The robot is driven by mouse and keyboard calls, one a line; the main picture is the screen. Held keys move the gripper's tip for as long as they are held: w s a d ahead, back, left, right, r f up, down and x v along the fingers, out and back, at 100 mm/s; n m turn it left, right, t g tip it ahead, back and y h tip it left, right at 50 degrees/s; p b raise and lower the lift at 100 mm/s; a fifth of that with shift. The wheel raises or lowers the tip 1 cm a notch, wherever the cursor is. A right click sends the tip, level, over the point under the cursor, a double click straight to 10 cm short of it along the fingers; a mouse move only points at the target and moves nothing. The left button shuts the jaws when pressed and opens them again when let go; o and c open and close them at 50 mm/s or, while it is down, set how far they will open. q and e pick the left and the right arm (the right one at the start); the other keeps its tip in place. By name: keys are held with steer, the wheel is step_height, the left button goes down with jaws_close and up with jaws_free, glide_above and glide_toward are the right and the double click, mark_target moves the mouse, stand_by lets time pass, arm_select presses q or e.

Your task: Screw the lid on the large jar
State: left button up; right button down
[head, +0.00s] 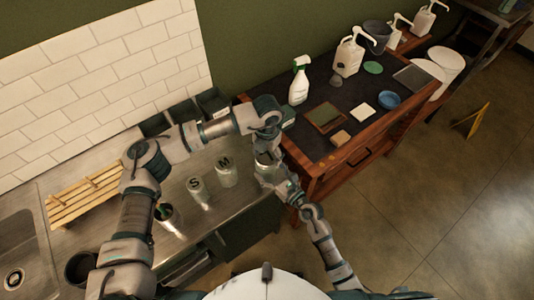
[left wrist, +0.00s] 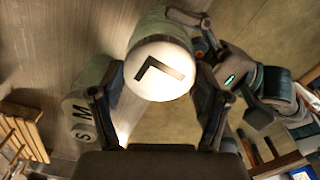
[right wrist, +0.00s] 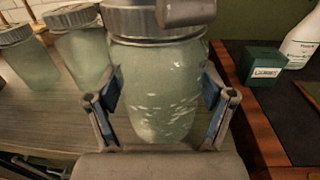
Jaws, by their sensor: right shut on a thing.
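The large jar (right wrist: 155,95) is pale green glass and stands upright at the right end of the metal counter. Its lid (left wrist: 160,70), white-topped with a black L, sits on the jar's mouth; the lid's metal side shows in the right wrist view (right wrist: 150,22). My right gripper (right wrist: 160,92) is shut on the jar's body from the side. My left gripper (left wrist: 158,80) points down over the lid with one finger on each side and looks slightly open. In the head view my left wrist partly covers the jar (head: 266,163). I cannot tell how tightly the lid is seated.
Lidded jars marked M (head: 226,172) and S (head: 195,187) stand left of the large jar. A wooden rack (head: 85,195) lies further left. A dark-topped wooden table (head: 318,88) with a spray bottle (head: 299,82) and a green box (right wrist: 262,66) stands close on the right.

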arm_select(q)
steer(key=o, duration=1.3)
steer(key=shift+c, duration=0.2)
step_height(320, 180, up, 12)
steer(key=shift+w+f, duration=0.1)
arm_select(e)
jaws_free()
